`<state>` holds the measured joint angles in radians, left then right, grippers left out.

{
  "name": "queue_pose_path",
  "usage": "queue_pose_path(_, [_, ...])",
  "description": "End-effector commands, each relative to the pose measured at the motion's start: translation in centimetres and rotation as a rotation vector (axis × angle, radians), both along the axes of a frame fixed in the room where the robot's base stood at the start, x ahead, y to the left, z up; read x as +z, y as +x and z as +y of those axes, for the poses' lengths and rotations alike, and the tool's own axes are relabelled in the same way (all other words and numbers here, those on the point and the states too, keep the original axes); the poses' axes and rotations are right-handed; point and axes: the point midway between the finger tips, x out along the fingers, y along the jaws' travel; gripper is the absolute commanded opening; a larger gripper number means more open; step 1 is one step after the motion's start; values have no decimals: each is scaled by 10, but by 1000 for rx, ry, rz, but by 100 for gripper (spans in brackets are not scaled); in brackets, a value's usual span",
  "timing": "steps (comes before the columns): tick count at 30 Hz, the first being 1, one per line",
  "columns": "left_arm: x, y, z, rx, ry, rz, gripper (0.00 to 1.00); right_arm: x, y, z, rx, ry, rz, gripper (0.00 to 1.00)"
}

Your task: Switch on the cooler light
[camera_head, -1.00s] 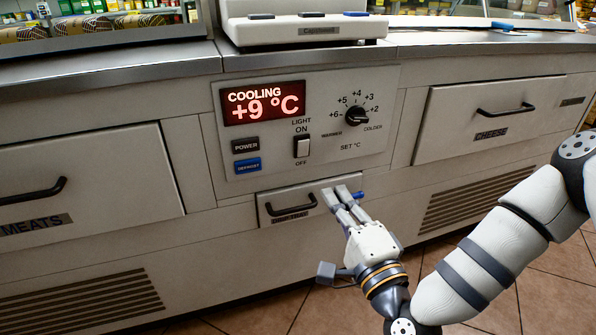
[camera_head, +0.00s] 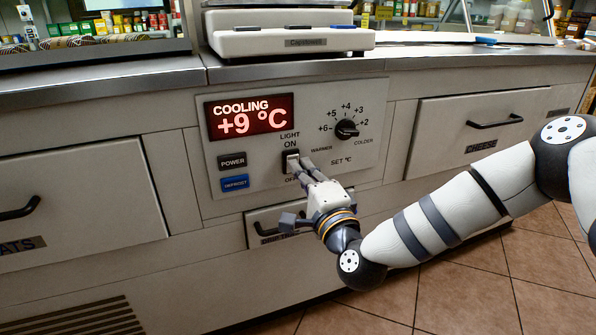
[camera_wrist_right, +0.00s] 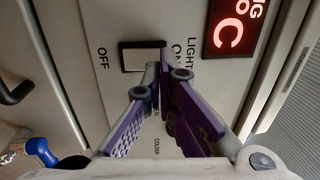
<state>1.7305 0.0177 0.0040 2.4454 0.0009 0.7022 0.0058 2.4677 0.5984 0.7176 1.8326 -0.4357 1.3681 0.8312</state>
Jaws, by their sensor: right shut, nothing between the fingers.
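The light switch (camera_head: 290,161) is a pale rocker in a dark frame on the cooler's control panel, with "LIGHT ON" above it and "OFF" below. My right gripper (camera_head: 301,166) is shut and empty, its fingertips at the right side of the switch, partly covering it and the "OFF" label. In the right wrist view the switch (camera_wrist_right: 140,56) lies just beyond the fingertips (camera_wrist_right: 158,72), which overlap its lower right corner. I cannot tell whether they touch it or which way the rocker is tipped. My left gripper is not in view.
Around the switch are the red display (camera_head: 250,117) reading "COOLING +9 °C", the power button (camera_head: 232,161), the blue defrost button (camera_head: 235,183) and the temperature knob (camera_head: 346,129). A drawer handle (camera_head: 275,231) projects below. A scale (camera_head: 290,40) stands on the counter above.

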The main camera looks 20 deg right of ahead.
Motion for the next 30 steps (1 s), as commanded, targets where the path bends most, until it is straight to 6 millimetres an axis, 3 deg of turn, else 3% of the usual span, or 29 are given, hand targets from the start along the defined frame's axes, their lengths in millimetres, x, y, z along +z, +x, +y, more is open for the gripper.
queue_pose_path(6, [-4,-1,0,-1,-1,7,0,2,16,1,1,-1,1,0])
queue_pose_path(15, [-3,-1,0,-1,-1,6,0,3,17,1,0,-1,2,0])
queue_pose_path(19, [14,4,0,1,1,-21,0,17,22,1,-1,-5,66,0])
queue_pose_path(23, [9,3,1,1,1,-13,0,6,23,0,-1,-4,75,0])
queue_pose_path(30, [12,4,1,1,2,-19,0,9,23,3,1,-5,74,0])
